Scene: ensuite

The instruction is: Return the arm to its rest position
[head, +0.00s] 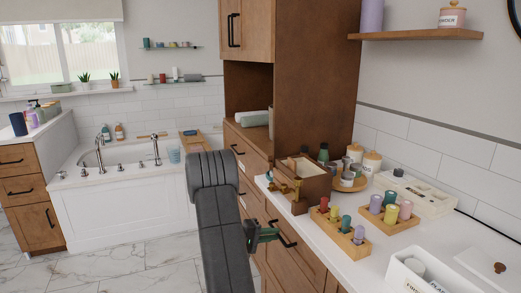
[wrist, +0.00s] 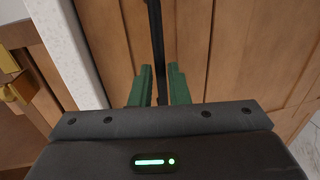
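My gripper (wrist: 159,75) has two green fingers, which stand apart with a black handle bar (wrist: 156,30) between them in the wrist view. A thin gap seems to show beside the bar; I cannot tell whether a finger touches it. In the head view my gripper (head: 265,234) is beside the black handle (head: 283,233) on the wooden cabinet front under the white counter. My dark arm reaches up from the bottom middle and bends down toward the cabinet. No object is held off a surface.
The white counter (head: 338,238) on the right carries a wooden box (head: 307,178), peg blocks (head: 393,222) and jars close to my arm. A tall wooden cabinet (head: 315,80) stands behind. A white bathtub (head: 120,205) is at the left; the marble floor (head: 130,275) before it is clear.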

